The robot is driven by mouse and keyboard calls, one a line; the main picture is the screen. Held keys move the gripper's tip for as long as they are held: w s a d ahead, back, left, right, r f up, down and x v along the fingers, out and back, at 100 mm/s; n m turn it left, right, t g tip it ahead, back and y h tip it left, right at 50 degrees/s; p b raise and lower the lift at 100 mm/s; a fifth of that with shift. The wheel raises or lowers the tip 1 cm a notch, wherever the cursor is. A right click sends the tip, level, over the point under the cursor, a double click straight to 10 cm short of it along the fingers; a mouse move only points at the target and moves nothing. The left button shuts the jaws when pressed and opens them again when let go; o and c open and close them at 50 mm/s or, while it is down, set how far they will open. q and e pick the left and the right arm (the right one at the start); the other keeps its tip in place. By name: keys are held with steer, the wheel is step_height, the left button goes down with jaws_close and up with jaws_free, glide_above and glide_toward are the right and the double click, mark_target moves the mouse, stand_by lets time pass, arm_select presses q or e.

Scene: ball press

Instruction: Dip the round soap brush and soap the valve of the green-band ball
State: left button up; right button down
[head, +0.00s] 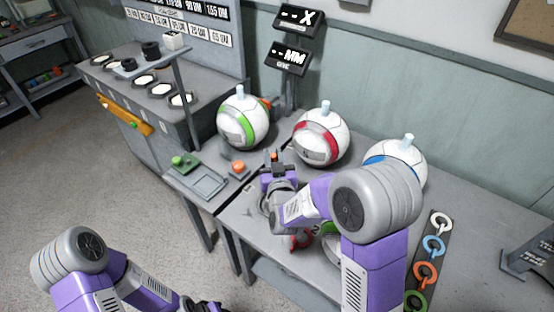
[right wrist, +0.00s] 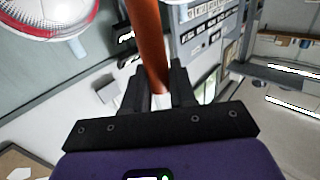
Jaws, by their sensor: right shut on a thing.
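The green-band ball (head: 232,133) stands on the table at the back left of the ball row, with a pale blue valve (head: 239,91) upright on top. My right gripper (head: 277,158) is in front of the balls, apart from the green-band one. It is shut on an orange-brown handle (right wrist: 147,40), seen between the fingers in the right wrist view. The handle's far end is out of that view, so I cannot tell the brush's head shape. My left gripper (head: 205,306) is at the bottom edge, mostly cut off.
The red-band ball (head: 318,143) and blue-band ball (head: 403,158) stand to the right. A shallow grey tray (head: 203,181), a green-topped item (head: 183,162) and an orange-topped item (head: 238,167) sit on the left table. Coloured rings (head: 433,246) lie at right. My right arm hides part of the table.

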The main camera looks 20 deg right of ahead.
steer(key=shift+d+f+b, duration=0.1)
steer(key=shift+f+b, duration=1.6)
steer(key=shift+f, duration=1.15)
step_height(320, 180, down, 2)
steer(key=b, duration=0.2)
steer(key=shift+f+b, duration=0.25)
steer(key=shift+b, duration=0.05)
steer(key=shift+f, duration=0.75)
steer(key=shift+r, duration=0.15)
steer(key=shift+r+p, duration=2.85)
steer(key=shift+r, duration=1.6)
steer(key=shift+f, duration=0.1)
